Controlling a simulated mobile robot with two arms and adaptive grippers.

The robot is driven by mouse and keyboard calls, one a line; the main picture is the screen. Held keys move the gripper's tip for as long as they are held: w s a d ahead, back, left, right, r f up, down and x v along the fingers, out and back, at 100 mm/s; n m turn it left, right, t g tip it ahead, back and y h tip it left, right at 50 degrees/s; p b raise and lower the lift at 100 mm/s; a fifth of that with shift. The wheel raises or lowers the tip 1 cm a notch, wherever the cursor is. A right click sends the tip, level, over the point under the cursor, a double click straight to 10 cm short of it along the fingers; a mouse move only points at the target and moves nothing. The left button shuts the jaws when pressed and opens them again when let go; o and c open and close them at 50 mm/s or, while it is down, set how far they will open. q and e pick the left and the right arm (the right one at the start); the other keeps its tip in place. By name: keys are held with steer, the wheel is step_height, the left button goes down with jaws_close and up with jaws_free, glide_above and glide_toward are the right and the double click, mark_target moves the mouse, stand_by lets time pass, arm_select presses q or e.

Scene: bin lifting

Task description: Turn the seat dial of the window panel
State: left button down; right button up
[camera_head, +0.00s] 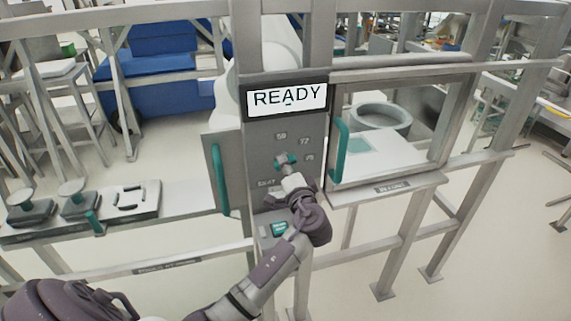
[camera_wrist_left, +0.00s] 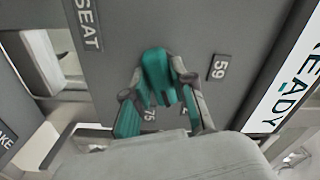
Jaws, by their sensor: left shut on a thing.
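The grey window panel (camera_head: 262,140) stands upright in the middle of the head view, with a screen (camera_head: 287,98) reading READY at its top. The teal seat dial (camera_head: 280,160) sits on the panel's face among labels SEAT, 59, 72 and 75. My left gripper (camera_head: 288,164) reaches up to it from below. In the left wrist view, the dial (camera_wrist_left: 156,68) lies between the two fingers of my left gripper (camera_wrist_left: 158,97), which is shut on it. The fingers partly cover the dial and the 75 label, so its exact angle is hard to tell. My right gripper is not in view.
Teal handles flank the panel at left (camera_head: 219,178) and right (camera_head: 340,150). A teal button (camera_head: 279,229) is below the dial, close to my left arm. A shelf with fixtures (camera_head: 130,199) extends left.

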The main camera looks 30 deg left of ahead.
arm_select(q)
steer(key=m+p, duration=0.2)
steer(key=m, duration=0.3)
steer(key=shift+m, duration=0.4)
steer(key=shift+p, duration=0.3)
steer(key=c, duration=1)
jaws_free()
steer(key=shift+o, duration=0.2)
steer(key=v, duration=1.2)
